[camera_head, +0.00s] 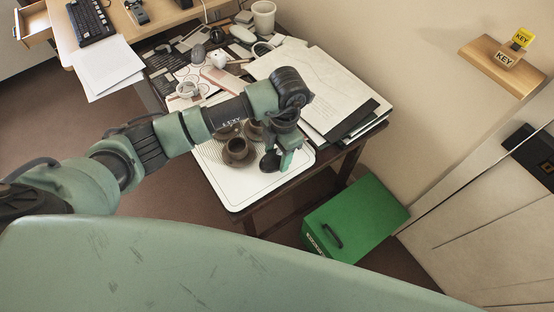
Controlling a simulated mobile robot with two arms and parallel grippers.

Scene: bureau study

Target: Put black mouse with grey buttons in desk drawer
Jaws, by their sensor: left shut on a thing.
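My left gripper (279,161) points down over the right part of the white tray (240,197) on the dark side table. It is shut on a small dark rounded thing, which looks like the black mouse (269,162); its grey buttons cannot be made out. The fingers partly hide it, and I cannot tell if it touches the tray. The desk drawer (35,25) is pulled open at the upper left, under the desk top, far from the gripper; only part of its inside shows. My right gripper is not in view.
Brown cups (237,151) stand on the tray close beside the gripper. Papers and folders (330,90) lie behind it, with small clutter and a white cup (264,14) farther back. A keyboard (91,20) and papers (106,68) lie on the desk. A green box (358,215) stands at right.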

